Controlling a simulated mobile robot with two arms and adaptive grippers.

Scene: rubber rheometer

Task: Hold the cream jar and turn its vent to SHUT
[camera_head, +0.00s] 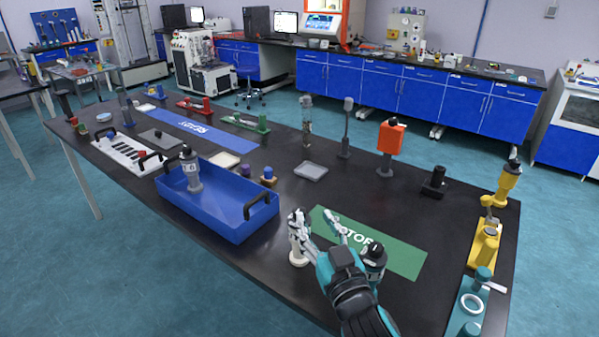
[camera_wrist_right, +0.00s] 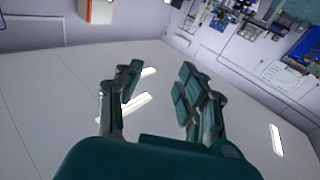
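My right gripper (camera_head: 318,222) comes in from the bottom of the head view. My left gripper is not in view.
The blue tray (camera_head: 205,222) holds a grey jar (camera_head: 191,170). Yellow (camera_head: 484,248) and teal (camera_head: 460,318) fixtures line the right edge.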

